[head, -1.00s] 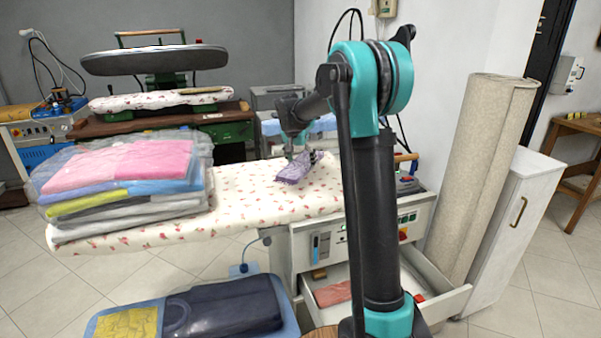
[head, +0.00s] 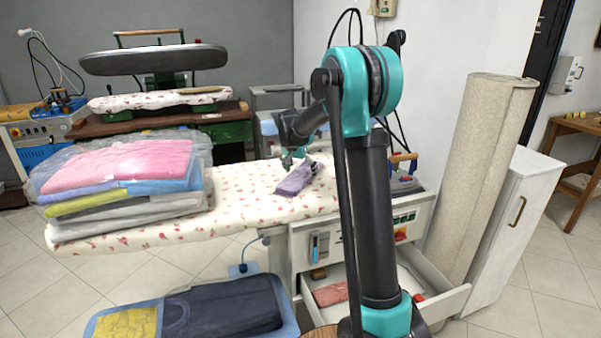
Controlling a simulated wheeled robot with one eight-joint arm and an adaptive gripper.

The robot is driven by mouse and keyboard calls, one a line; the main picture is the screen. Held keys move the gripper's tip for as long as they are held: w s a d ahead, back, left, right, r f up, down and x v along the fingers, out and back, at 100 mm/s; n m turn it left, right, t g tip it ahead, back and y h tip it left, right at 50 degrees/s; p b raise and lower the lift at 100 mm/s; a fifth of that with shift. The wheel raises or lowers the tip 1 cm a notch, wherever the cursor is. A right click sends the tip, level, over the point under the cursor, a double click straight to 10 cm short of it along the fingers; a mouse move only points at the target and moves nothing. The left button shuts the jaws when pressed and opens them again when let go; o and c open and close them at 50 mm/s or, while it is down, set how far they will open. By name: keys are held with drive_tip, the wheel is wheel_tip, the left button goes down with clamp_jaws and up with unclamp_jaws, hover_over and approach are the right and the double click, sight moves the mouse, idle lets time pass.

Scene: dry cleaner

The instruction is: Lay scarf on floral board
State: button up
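The purple scarf (head: 295,181) is a small, narrow bundle over the right part of the white floral board (head: 240,192). Its lower end appears to lie on the board, and its upper end is raised or bunched near my gripper. My gripper (head: 289,161) is low over the board, just behind and above the scarf. Its fingers are small and partly hidden by the scarf, so I cannot tell whether they are open, shut or still touching it.
A stack of plastic-wrapped folded clothes (head: 120,175) covers the board's left end. An open drawer (head: 440,303) juts out below right. A blue tray (head: 105,325) with dark and yellow garments sits in front. A rolled carpet (head: 485,180) stands at right.

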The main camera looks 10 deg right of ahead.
idle(0.3)
drive_tip(key=v, duration=1.2)
drive_tip(key=s+d+f+n, duration=0.2)
drive_tip(key=s+f, duration=0.5)
drive_tip(key=s, duration=0.5)
drive_tip(key=s+d+f+n+y, duration=0.1)
drive_tip(key=s+f, duration=0.5)
drive_tip(key=s, duration=0.7)
drive_tip(key=s+d+f+n+y, duration=0.1)
drive_tip(key=s+d+f+n, duration=0.2)
drive_tip(key=s+f, duration=0.4)
drive_tip(key=s+d, duration=0.1)
drive_tip(key=s, duration=0.5)
drive_tip(key=shift+d+f+n+t, duration=0.3)
drive_tip(key=shift+f+n, duration=0.1)
